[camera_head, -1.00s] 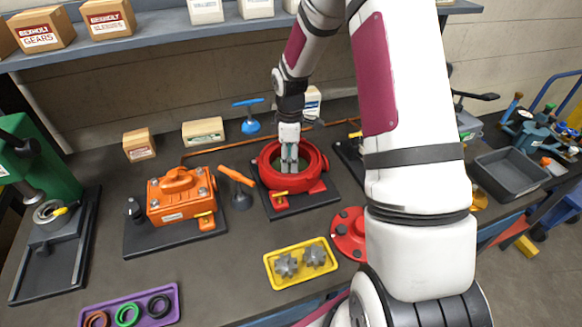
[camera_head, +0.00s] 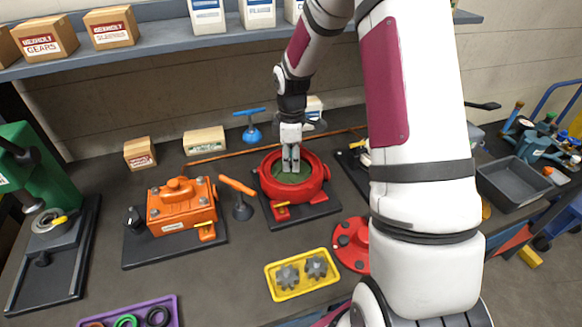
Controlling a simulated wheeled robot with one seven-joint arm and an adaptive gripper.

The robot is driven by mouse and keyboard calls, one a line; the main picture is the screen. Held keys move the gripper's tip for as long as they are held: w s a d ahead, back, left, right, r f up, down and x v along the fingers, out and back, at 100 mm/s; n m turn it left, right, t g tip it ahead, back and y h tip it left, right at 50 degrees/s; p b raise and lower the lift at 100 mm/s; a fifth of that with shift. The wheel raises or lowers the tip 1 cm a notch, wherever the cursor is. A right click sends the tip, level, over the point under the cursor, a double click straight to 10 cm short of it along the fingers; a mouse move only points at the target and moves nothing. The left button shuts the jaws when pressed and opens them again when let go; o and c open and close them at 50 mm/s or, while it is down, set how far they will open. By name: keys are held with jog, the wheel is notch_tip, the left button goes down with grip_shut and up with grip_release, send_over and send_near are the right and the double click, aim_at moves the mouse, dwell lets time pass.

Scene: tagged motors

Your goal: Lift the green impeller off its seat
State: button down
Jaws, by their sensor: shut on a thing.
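The green impeller (camera_head: 296,178) shows as a green patch inside the round red housing (camera_head: 318,187), which sits on a black base plate. My gripper (camera_head: 291,170) points straight down into the housing's open top. Its fingers are close together and shut on the impeller's middle. The fingers and the housing wall hide part of the impeller. I cannot tell whether it is clear of its seat.
An orange box-shaped unit (camera_head: 180,203) and an orange-handled tool (camera_head: 240,200) stand left of the housing. A yellow tray with gears (camera_head: 284,294) and a red round cover (camera_head: 352,245) lie in front. A blue-handled tool (camera_head: 251,127) stands behind.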

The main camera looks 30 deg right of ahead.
notch_tip(320, 180, up, 7)
jog(key=shift+f+b, duration=0.1)
jog(key=shift+b, duration=0.2)
jog(key=shift+r+p, duration=0.7)
jog(key=shift+r, duration=1.1)
